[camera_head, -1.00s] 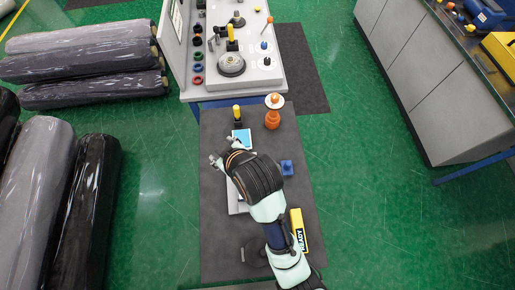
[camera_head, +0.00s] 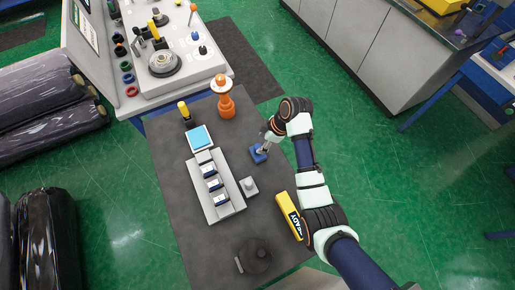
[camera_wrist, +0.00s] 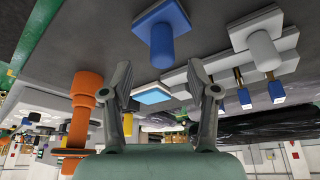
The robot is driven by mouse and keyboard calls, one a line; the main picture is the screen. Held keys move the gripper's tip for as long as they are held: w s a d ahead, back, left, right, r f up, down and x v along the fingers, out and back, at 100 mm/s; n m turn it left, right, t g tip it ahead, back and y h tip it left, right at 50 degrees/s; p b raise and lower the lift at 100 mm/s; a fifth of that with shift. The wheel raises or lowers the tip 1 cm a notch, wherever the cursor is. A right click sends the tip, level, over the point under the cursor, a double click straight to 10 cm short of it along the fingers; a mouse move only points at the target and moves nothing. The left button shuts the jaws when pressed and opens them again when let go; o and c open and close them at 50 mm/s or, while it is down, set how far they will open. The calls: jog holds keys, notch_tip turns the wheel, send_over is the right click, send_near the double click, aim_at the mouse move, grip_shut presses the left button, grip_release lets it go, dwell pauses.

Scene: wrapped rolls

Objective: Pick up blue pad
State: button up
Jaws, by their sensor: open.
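A dark blue square pad with an upright round post (camera_head: 258,153) sits on the dark mat, right of the middle. It also shows at the top of the wrist view (camera_wrist: 164,31). A flat light-blue square (camera_head: 200,136) lies in a white frame farther left; it appears between my fingers in the wrist view (camera_wrist: 152,96), but beyond them. My gripper (camera_head: 266,142) is close to the dark blue pad, partly covering it in the head view. In the wrist view my gripper (camera_wrist: 164,80) has its two fingers wide apart with nothing between them; the dark blue pad is apart from the fingers.
A grey tray with several blue-and-white blocks (camera_head: 220,205) and a grey knobbed block (camera_head: 249,186) stand nearby. An orange stacked post (camera_head: 225,98) and a yellow-topped piece (camera_head: 186,115) stand behind. A yellow box (camera_head: 288,215) lies beside my arm. The mat's lower left is clear.

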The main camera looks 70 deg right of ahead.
aim_at(259, 146)
jog(key=x, duration=0.5)
jog(key=shift+a+f+b, duration=0.1)
jog(key=shift+a+b, duration=0.05)
jog(key=shift+b, duration=0.2)
grip_shut()
